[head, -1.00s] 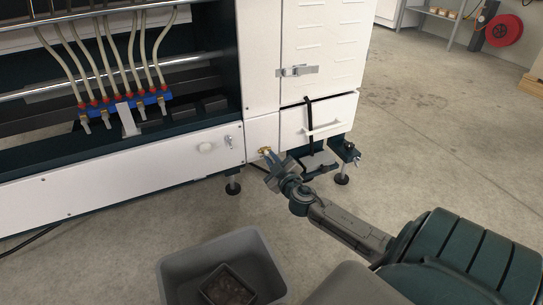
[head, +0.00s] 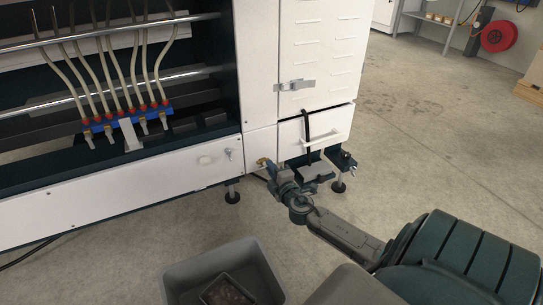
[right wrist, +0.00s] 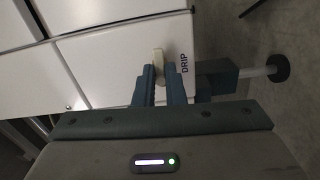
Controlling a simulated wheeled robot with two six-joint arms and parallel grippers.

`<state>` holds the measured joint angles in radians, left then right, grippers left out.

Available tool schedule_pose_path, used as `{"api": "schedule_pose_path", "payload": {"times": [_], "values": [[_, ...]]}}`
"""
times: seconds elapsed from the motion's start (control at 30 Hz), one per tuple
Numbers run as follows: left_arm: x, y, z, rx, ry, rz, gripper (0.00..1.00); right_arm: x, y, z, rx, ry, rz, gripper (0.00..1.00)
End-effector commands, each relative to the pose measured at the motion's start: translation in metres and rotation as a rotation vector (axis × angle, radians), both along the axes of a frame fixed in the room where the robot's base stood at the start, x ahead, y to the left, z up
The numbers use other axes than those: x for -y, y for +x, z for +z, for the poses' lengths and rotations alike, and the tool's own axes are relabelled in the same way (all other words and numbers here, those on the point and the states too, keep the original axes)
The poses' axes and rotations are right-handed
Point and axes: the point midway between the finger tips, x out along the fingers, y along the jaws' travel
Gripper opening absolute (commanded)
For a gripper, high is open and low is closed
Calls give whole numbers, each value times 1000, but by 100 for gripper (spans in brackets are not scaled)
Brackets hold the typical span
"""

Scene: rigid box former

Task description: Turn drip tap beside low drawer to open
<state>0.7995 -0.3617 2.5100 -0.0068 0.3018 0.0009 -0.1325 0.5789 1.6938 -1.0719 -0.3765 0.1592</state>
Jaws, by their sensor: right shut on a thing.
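The drip tap is a small brass fitting (head: 262,162) on the white panel, just left of the low drawer (head: 290,140) in the head view. In the right wrist view its pale handle (right wrist: 158,58) sits at the fingertips, beside the printed DRIP label (right wrist: 184,63). My right gripper (head: 269,171) is shut on this handle; it also shows in the right wrist view (right wrist: 165,82). The fingers partly hide the handle. The valve's inner position cannot be seen. My left gripper is not in view.
A grey bin (head: 205,265) with a dark tray (head: 228,291) inside stands on the floor below the tap. A black strap (head: 307,127) hangs over the drawer front. A machine foot (head: 338,187) stands right of the gripper. Open floor lies to the right.

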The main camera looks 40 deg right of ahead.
Motion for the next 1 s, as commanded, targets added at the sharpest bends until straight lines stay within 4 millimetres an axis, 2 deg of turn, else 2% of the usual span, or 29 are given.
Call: {"api": "schedule_pose_path", "payload": {"times": [0.3, 0.77, 0.8, 0.87, 1.0], "values": [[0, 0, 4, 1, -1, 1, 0, -2, 0, 1, -25, -80, 5, 0], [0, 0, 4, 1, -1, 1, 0, -2, 0, 1, -28, -90, 5, 0], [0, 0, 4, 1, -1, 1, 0, -2, 0, 1, -28, -90, 5, 18], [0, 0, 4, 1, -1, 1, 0, -2, 0, 1, -28, -90, 5, 30], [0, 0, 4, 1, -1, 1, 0, -1, 0, 1, -28, -90, 3, 32]]}}
